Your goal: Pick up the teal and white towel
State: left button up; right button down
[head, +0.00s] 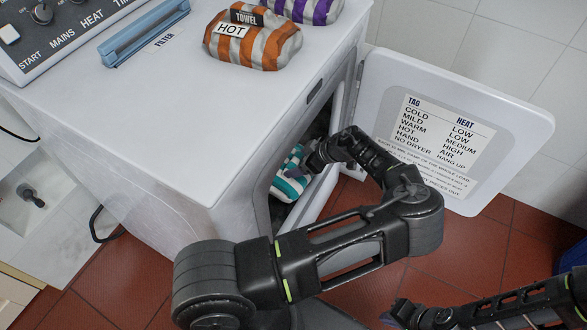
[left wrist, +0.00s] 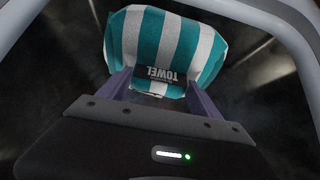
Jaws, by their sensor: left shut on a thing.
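The teal and white towel (head: 290,176) is inside the dryer's front opening in the head view, partly hidden by the door frame and my gripper. In the left wrist view the striped towel (left wrist: 165,42) is a rolled bundle with a dark TOWEL tag facing the camera. My left gripper (head: 303,174) reaches into the opening. Its two purple fingers (left wrist: 160,88) are shut on the towel's near side, one finger on each side of the tag. My right arm's end (head: 398,316) is low at the bottom right, away from the towel; its fingers are not clear.
The white dryer (head: 190,110) has its door (head: 455,125) swung open to the right. On its top lie an orange and white towel (head: 253,40) tagged HOT, a purple and white towel (head: 312,8) and a blue filter handle (head: 145,32). The opening's rim (left wrist: 240,8) surrounds my left gripper closely.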

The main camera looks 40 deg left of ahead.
pick_arm(q)
jog(key=w+d+r+h+b, duration=0.1)
jog(key=w+d+h, duration=0.1)
jog(key=d, duration=1.8)
jog(key=shift+w+d+r+h, duration=0.2)
jog(key=shift+d+r+h, duration=0.2)
jog(key=shift+h, duration=0.4)
jog(key=a+r+m+t+h, duration=0.2)
jog(key=r+m, duration=0.7)
jog(key=r, duration=0.5)
jog(key=w+a+r+m+t+h, duration=0.1)
jog(key=a+r+m+t+h, duration=0.1)
jog(key=r+m, duration=0.8)
notch_tip(320, 180, up, 4)
jog(key=shift+r+t, duration=0.15)
jog(key=shift+t, duration=0.55)
